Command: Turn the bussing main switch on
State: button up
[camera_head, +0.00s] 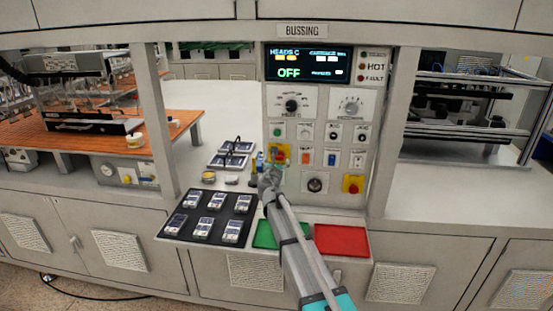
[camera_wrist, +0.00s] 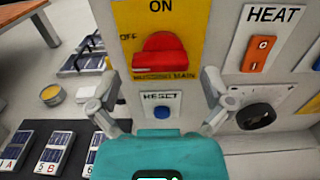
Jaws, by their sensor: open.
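The bussing main switch (camera_wrist: 160,56) is a red rotary knob on a yellow plate (camera_wrist: 190,15) in the wrist view. The plate reads ON above the knob, OFF at its left and MAIN below. The knob's exact angle is hard to read. In the head view the switch (camera_head: 283,153) is partly behind my gripper (camera_head: 268,166). My gripper (camera_wrist: 157,82) is open and empty in the wrist view. Its fingers stand on either side of the lower part of the switch, apart from it. The panel display (camera_head: 307,63) reads OFF in green.
A blue RESET button (camera_wrist: 161,112) sits directly below the switch, between the fingers. An orange HEAT rocker (camera_wrist: 258,53) and a black knob (camera_wrist: 257,115) are to the right. A black tray (camera_head: 207,216) of cells, a green mat (camera_head: 267,235) and a red mat (camera_head: 340,239) lie below the panel.

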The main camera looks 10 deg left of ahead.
jog(key=shift+w, duration=1.3)
jog(key=shift+c, duration=0.3)
jog(key=c, duration=0.9)
jog(key=shift+a, duration=0.1)
jog(key=shift+c, duration=0.2)
